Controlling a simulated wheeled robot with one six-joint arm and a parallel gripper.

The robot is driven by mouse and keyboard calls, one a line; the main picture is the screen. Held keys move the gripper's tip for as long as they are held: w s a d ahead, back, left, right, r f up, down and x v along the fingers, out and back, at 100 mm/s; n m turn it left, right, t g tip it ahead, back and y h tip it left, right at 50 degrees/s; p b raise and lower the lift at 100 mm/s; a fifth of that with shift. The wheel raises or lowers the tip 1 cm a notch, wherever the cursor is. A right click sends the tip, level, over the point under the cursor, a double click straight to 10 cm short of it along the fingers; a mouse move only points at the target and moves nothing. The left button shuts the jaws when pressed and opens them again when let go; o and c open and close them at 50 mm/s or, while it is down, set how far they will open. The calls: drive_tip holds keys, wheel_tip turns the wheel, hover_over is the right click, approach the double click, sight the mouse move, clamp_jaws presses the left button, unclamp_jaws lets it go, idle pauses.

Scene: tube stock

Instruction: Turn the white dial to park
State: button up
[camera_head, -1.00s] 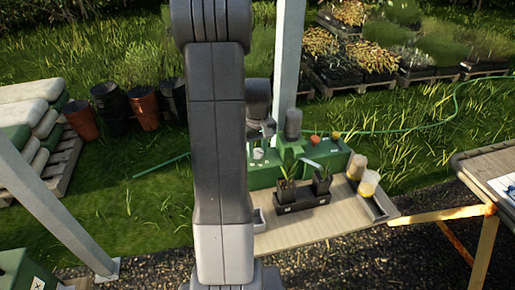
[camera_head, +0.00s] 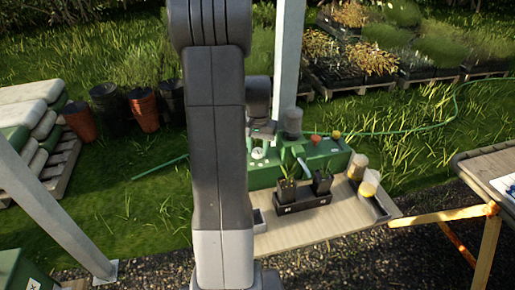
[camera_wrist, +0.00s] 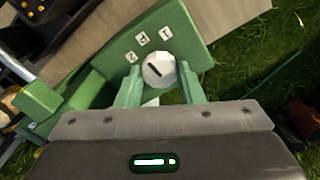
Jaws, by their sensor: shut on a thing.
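The white dial (camera_wrist: 158,68) sits on a green panel (camera_wrist: 185,40) in the wrist view. A short dark line on its face runs slantwise from upper left to lower right. Several small white label tiles (camera_wrist: 141,40) lie in an arc beyond it; their marks are too small to read surely. My gripper (camera_wrist: 160,82) has its green fingers on both sides of the dial and is shut on it. In the head view the dial (camera_head: 258,154) shows at the left end of the green box (camera_head: 265,174), under my gripper (camera_head: 262,142).
An orange knob (camera_head: 315,139) and a grey cylinder (camera_head: 293,122) are near the box. A post rises behind.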

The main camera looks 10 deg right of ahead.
sight(258, 150)
drive_tip(key=shift+m, duration=0.5)
drive_tip(key=o, duration=1)
wheel_tip(258, 150, up, 14)
drive_tip(key=shift+b, duration=0.35)
drive_tip(key=shift+f, duration=0.1)
wheel_tip(258, 150, down, 14)
drive_tip(key=shift+r+p, duration=0.1)
drive_tip(key=shift+p, duration=0.25)
idle(0.3)
